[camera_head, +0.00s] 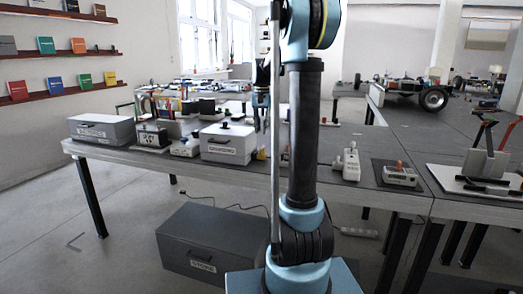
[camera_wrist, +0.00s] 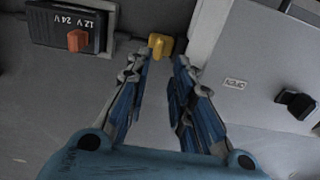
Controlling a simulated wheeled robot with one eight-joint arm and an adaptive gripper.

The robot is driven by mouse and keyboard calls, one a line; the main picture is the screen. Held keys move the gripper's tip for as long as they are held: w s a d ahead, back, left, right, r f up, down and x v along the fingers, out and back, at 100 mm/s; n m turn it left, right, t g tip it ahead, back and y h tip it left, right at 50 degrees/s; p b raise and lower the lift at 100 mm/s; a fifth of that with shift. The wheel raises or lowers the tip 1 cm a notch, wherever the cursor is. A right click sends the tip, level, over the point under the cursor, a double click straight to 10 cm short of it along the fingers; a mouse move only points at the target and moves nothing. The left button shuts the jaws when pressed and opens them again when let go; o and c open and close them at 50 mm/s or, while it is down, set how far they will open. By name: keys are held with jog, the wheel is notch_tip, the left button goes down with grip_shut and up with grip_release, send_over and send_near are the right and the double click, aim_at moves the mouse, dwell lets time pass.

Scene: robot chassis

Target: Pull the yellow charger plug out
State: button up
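The yellow charger plug (camera_wrist: 158,44) shows in the wrist view just beyond my fingertips, near the gap between them. My gripper (camera_wrist: 162,60) is open, with its two blue-grey fingers apart and nothing held between them. In the head view a small yellow piece (camera_head: 261,154), seemingly the plug, sits at the right end of a grey box on the table. My gripper (camera_head: 261,126) hangs above it, pointing down. What the plug is seated in cannot be made out.
In the wrist view a dark panel marked 12 V 24 V with an orange switch (camera_wrist: 78,40) lies left, and a grey box with a black knob (camera_wrist: 262,80) stands close on the right.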

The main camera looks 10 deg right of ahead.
aim_at(262, 148)
notch_tip(262, 148, down, 10)
jog(key=shift+f, duration=0.1)
dwell(0.4)
grip_shut()
